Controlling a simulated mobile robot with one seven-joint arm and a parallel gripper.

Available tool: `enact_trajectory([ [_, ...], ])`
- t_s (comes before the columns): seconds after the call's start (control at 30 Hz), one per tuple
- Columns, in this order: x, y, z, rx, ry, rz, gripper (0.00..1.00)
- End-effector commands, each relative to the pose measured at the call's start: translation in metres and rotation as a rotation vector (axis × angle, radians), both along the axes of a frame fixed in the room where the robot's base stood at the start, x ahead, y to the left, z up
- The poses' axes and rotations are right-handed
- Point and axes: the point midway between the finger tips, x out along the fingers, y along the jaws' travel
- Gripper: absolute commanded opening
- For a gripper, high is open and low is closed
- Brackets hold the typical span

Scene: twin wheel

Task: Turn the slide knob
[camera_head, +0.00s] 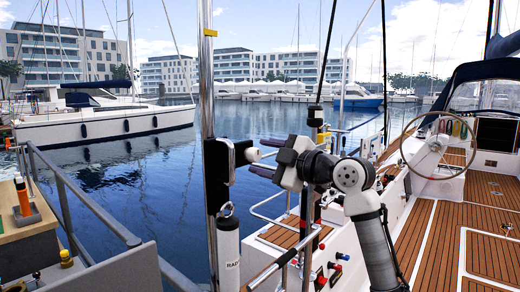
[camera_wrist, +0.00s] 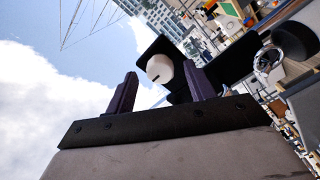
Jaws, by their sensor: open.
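The slide knob (camera_head: 252,154) is a small white knob standing out to the right from a black plate (camera_head: 217,180) on a metal post. In the wrist view the knob (camera_wrist: 160,69) shows as a white round face with a dark slot, in front of the black plate. My gripper (camera_head: 260,156) comes from the right with its dark fingers pointing at the knob. The fingers are apart and empty. In the wrist view the knob appears between the fingertips, closer to the right finger. I cannot tell whether either finger touches it.
A white cylinder (camera_head: 229,255) hangs on the post below the plate. A metal railing (camera_head: 95,205) and a table with an orange item (camera_head: 23,197) are at left. A boat deck with a steering wheel (camera_head: 438,146) lies at right. Water is behind.

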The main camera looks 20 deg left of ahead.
Motion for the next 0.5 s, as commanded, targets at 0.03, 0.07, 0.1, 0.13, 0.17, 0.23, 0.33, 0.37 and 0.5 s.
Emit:
enact_trajectory([
  [0.03, 0.0019, 0.0054, 0.0014, -0.001, 0.002, 0.001, 0.54],
  [0.07, 0.0029, 0.0076, 0.0013, 0.0, 0.001, 0.001, 0.54],
  [0.1, 0.004, 0.0099, 0.0011, 0.0, 0.001, 0.0, 0.54],
  [0.13, 0.0046, 0.0114, 0.0009, 0.0, 0.001, 0.0, 0.54],
  [0.17, 0.0051, 0.0126, 0.0005, 0.0, 0.001, -0.001, 0.54],
  [0.23, 0.0057, 0.0144, -0.0003, -0.001, 0.0, -0.001, 0.54],
  [0.33, 0.0059, 0.0151, -0.0008, -0.001, 0.0, -0.001, 0.54],
  [0.37, 0.0059, 0.015, -0.0009, -0.001, 0.0, -0.001, 0.54],
  [0.5, 0.0057, 0.0149, -0.0007, -0.001, 0.0, -0.001, 0.5],
])
